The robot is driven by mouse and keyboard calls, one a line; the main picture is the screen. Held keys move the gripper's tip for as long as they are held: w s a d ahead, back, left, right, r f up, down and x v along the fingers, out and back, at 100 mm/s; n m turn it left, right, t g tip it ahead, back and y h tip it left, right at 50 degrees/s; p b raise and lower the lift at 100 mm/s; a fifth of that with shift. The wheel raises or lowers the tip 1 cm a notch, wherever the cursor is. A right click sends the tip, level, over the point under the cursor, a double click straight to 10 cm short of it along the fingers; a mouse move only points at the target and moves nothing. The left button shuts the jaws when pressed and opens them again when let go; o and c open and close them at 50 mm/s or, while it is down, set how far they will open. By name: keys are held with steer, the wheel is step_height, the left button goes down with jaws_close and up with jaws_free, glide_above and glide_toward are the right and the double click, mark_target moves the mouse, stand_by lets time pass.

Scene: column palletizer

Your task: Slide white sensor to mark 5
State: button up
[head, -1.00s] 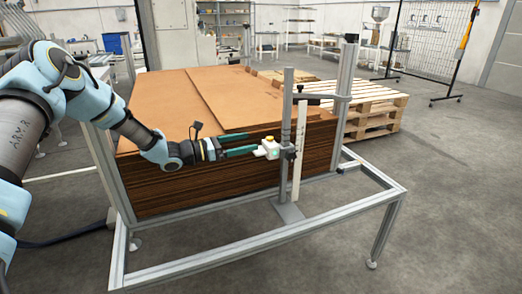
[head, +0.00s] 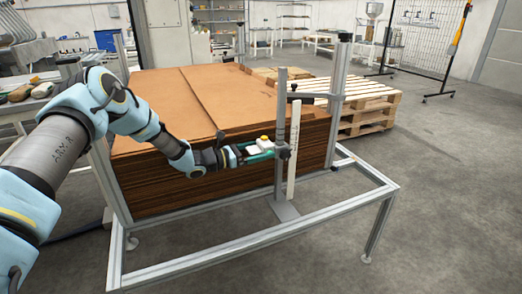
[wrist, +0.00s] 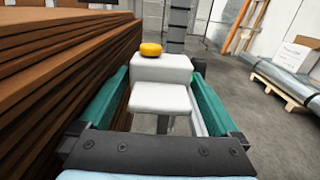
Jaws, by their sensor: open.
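The white sensor (wrist: 162,70) with a yellow cap is straight ahead in the wrist view, between the two green fingers of my gripper (wrist: 165,85). The fingers are open, one on each side of it, with gaps visible. In the head view the sensor (head: 264,143) sits beside the grey upright post (head: 280,120), its lower part hidden by my gripper (head: 258,152). A white scale strip (head: 294,150) stands just right of the post. Its marks are too small to read.
A tall stack of brown cardboard sheets (head: 160,185) stands close behind and left of my gripper. An aluminium frame (head: 230,245) surrounds it at floor level. Wooden pallets (head: 365,105) lie behind right. The floor in front is clear.

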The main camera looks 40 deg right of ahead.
jaws_close()
stand_by(0.7)
